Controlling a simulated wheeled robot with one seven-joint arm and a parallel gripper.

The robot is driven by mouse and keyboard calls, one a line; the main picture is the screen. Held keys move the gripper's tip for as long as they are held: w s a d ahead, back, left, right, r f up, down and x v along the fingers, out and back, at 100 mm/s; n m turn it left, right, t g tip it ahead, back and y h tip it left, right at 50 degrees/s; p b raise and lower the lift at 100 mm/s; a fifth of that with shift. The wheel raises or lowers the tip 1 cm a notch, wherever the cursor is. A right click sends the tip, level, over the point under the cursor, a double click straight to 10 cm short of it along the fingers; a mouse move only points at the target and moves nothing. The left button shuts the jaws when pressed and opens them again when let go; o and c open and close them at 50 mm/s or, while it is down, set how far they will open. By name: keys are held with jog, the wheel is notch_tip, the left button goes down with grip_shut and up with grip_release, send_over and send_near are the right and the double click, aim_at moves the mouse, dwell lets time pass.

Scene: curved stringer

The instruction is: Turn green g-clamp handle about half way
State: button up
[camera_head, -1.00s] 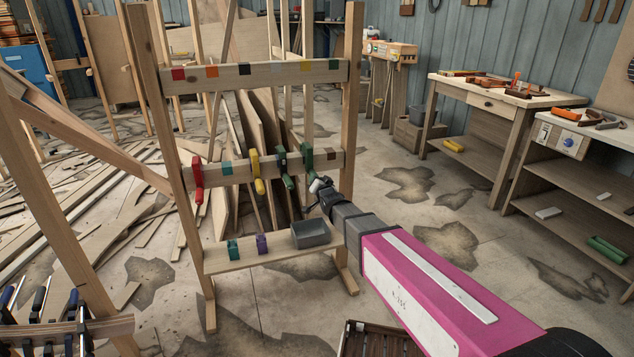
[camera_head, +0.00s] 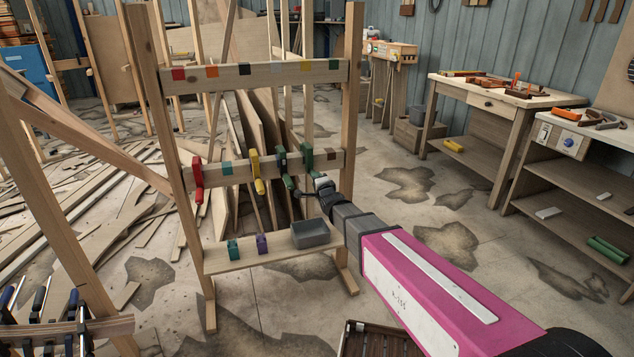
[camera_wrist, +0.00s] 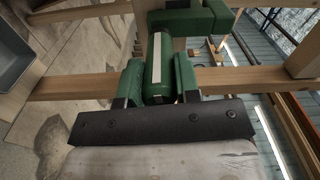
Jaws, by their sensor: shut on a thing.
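The green g-clamp (camera_head: 306,156) is fixed on the middle rail of the wooden rack, near the right post. In the wrist view its green body (camera_wrist: 184,20) shows at the top. Its green handle (camera_wrist: 159,72), with a pale stripe, points toward my wrist. My gripper (camera_wrist: 158,86) is shut on this handle, with one finger on each side of it. In the head view my gripper (camera_head: 307,189) reaches the clamp from the lower right and hides most of the handle.
A darker green clamp (camera_head: 281,164) hangs close on the left, then a yellow clamp (camera_head: 257,172) and a red clamp (camera_head: 197,180). A grey bin (camera_head: 312,234) stands on the lower shelf (camera_head: 285,254) below my gripper. The rack's right post (camera_head: 352,100) is close by.

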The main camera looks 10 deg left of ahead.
jog(key=shift+m, duration=0.7)
jog(key=o, duration=0.9)
jog(key=shift+s+d, duration=0.1)
jog(key=v, duration=1)
jog(key=shift+s+d, duration=0.1)
jog(key=shift+s, duration=0.15)
jog(key=shift+v, duration=1.15)
